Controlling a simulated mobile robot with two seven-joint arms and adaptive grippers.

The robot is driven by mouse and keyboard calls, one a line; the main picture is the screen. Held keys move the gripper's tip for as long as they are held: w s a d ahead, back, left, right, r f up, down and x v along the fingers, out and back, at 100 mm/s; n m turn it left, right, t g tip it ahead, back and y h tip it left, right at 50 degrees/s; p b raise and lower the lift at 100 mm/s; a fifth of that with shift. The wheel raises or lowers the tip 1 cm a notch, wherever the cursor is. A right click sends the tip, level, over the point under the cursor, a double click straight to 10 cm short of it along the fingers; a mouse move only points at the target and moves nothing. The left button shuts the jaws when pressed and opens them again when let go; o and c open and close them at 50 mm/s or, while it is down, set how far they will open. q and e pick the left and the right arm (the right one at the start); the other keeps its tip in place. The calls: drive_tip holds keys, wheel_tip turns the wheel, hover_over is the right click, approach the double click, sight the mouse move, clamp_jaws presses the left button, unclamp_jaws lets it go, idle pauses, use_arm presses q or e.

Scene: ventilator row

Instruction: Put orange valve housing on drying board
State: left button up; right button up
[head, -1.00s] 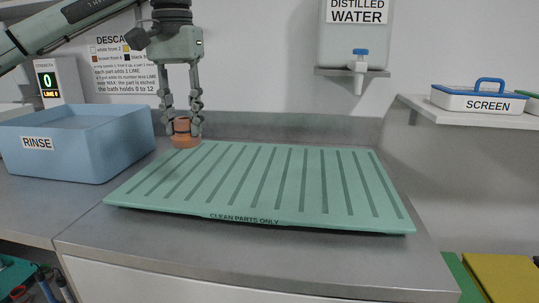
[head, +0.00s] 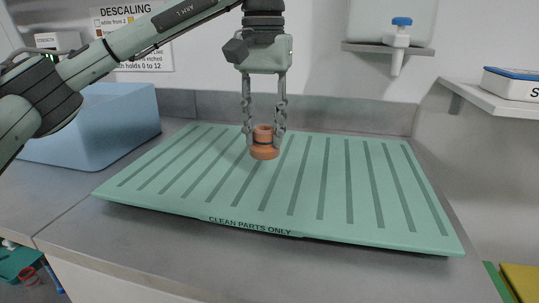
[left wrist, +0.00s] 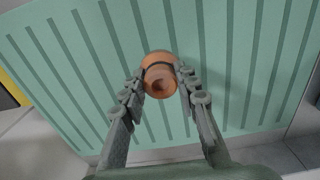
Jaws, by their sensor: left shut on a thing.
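The orange valve housing (head: 264,150) is a short stepped cylinder with a dark band, held upright. My left gripper (head: 264,136) is shut on it and points straight down. The housing is over the back middle of the green drying board (head: 330,215), which has dark grooves and the words "CLEAN PARTS ONLY". In the left wrist view the housing (left wrist: 160,75) sits between the fingertips (left wrist: 162,90) with the grooved board (left wrist: 235,50) behind it. I cannot tell whether its underside touches the board. My right gripper is not in view.
The blue rinse tub (head: 115,125) stands left of the board. A distilled-water container with a blue tap (head: 400,35) hangs above the back right. A shelf (head: 490,100) on the right carries a lidded box (head: 512,85). The board around the housing is clear.

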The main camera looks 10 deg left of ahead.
sight(269, 146)
use_arm(q)
drive_tip(key=shift+d+f, duration=0.3)
drive_tip(key=shift+d, duration=0.2)
wheel_tip(269, 146, down, 3)
drive_tip(key=shift+f, duration=0.45)
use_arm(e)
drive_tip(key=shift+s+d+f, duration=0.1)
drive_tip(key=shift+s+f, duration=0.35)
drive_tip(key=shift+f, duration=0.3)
use_arm(q)
drive_tip(key=shift+f, duration=0.1)
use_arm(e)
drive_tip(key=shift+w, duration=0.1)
use_arm(q)
drive_tip(key=o, duration=1.1)
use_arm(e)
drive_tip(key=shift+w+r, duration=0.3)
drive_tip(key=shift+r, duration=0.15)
